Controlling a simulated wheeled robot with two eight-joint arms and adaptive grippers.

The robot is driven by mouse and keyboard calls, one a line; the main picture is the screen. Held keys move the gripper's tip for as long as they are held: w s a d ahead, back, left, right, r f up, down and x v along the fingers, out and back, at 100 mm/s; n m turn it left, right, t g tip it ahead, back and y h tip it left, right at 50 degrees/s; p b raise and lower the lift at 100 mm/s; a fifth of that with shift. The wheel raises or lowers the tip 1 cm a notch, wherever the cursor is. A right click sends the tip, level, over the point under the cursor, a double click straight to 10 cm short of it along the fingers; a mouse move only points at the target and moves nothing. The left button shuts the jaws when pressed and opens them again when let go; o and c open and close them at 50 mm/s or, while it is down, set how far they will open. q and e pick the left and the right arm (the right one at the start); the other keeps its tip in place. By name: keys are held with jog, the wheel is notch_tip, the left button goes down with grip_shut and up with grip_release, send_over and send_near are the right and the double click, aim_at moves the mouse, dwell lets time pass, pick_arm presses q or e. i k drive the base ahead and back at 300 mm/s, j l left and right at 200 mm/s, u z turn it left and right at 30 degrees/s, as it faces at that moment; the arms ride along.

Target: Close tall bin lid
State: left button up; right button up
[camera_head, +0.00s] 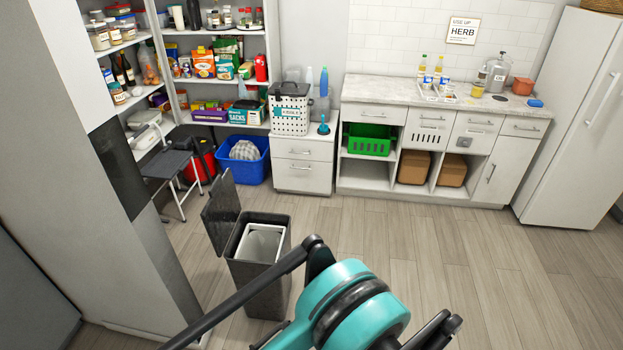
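The tall bin (262,290) is dark grey and stands upright on the wood floor left of centre. Its lid (221,210) is raised open, standing up on the bin's left side. A light grey inner liner (261,243) shows through the open top. A teal and black part of my own arm fills the bottom centre, and a long black bar of it crosses in front of the bin's lower part. I cannot tell which arm it belongs to. I see no fingertips of either gripper.
A tall grey cabinet panel (65,150) stands close on the left. A grey folding step stool (170,165) and a blue tub (243,160) stand behind the bin. A white drawer unit (303,165) and a counter (385,90) line the back. The floor right of the bin is clear.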

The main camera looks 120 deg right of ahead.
aim_at(219, 216)
jog(key=z, duration=3.5)
